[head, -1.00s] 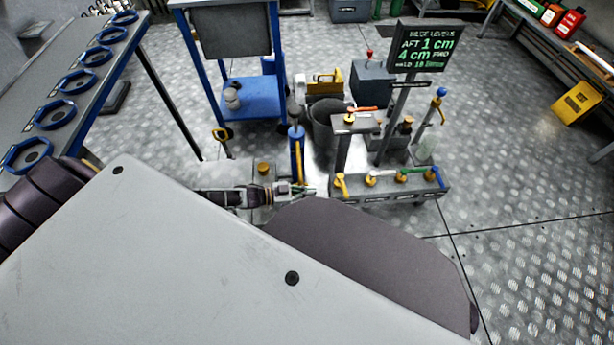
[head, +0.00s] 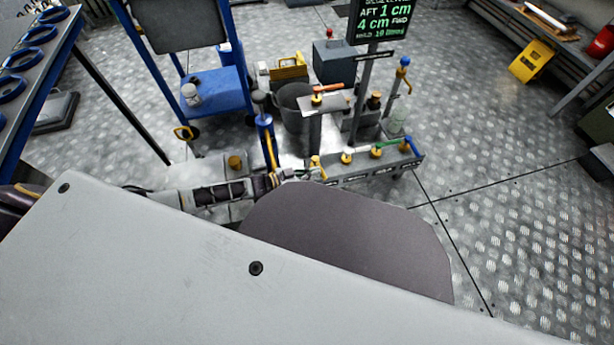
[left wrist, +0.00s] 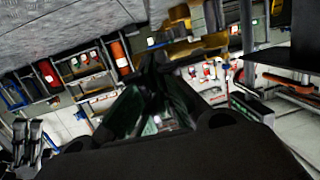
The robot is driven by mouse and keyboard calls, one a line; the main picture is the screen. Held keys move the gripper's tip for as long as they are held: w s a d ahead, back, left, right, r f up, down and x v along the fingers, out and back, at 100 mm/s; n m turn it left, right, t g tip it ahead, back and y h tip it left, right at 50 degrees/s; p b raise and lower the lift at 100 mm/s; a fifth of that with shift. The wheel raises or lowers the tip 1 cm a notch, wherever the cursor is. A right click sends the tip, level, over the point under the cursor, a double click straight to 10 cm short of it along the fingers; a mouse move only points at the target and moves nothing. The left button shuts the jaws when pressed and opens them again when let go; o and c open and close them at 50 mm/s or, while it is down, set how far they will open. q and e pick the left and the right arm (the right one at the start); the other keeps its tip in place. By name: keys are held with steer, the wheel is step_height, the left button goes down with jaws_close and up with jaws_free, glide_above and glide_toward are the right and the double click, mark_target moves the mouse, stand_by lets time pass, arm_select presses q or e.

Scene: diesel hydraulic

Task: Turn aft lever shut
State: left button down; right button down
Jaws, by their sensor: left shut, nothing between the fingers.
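A low grey manifold (head: 378,172) on the floor carries a row of small valves with coloured levers. The labels are too small to read, so I cannot tell which lever is aft. My left gripper (head: 290,174) is shut and empty, close beside the left yellow lever; contact cannot be told. Its dark fingers (left wrist: 157,88) show in the left wrist view. My right gripper is not in view.
An orange lever (head: 327,88) tops a grey stand behind the manifold. A sign on a post (head: 384,20) reads AFT 1 cm. A blue hand pump (head: 266,140), a grey bucket (head: 293,108) and a blue cart (head: 215,92) stand nearby. Floor to the right is clear.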

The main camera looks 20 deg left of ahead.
arm_select(q)
steer(key=shift+w+d, duration=0.2)
steer(key=shift+d, duration=0.05)
steer(key=shift+d, duration=0.2)
stand_by(0.6)
